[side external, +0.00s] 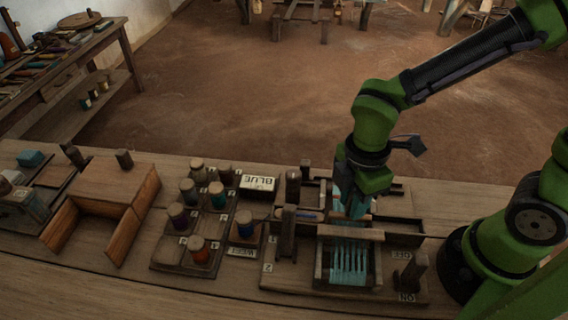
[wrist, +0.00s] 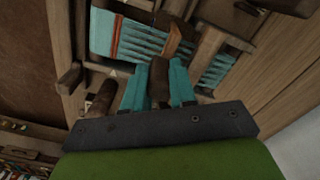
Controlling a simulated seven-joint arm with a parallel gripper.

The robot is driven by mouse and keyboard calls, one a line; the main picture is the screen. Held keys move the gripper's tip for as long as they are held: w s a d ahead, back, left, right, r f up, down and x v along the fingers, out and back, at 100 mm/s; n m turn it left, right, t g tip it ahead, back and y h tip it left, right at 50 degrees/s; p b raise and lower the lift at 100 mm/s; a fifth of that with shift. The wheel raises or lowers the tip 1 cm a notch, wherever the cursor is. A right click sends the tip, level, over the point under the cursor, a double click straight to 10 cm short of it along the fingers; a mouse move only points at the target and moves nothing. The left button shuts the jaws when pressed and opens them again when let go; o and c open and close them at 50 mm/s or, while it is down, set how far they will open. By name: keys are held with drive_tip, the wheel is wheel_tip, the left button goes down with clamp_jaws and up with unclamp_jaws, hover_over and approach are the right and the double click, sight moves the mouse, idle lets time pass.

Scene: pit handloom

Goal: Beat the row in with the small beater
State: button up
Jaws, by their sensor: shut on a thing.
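My gripper (side external: 352,208) is over the back half of the small loom (side external: 272,281), above the threads. In the wrist view its two teal fingers (wrist: 159,78) are shut on a dark brown wooden handle, which I take for the small beater (wrist: 158,92). The beater's lower end and whether it touches the threads are hard to make out. Teal warp threads (side external: 349,264) run through the loom's front frame. In the wrist view, teal cloth (wrist: 138,45) with an orange-red stripe (wrist: 119,36) lies beyond the fingers. My gripper hides part of the threads in the side view.
A wooden crossbar (side external: 350,233) spans the loom, with an upright post (side external: 288,232) at its left. A dark lever (side external: 414,269) stands at the right.

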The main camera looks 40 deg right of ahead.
drive_tip(key=shift+w+d, duration=2.25)
drive_tip(key=shift+w, duration=0.05)
drive_tip(key=shift+o, duration=0.8)
drive_tip(key=shift+w+d, duration=0.15)
drive_tip(key=shift+d, duration=0.05)
drive_tip(key=shift+s+a+r, duration=0.1)
drive_tip(key=shift+s+a, duration=0.6)
drive_tip(key=shift+a, duration=0.2)
drive_tip(key=shift+c, duration=0.8)
drive_tip(key=shift+s+a, duration=2.05)
drive_tip(key=shift+a, duration=0.1)
drive_tip(key=o, duration=0.9)
drive_tip(key=shift+s+d, duration=0.1)
drive_tip(key=shift+s, duration=0.05)
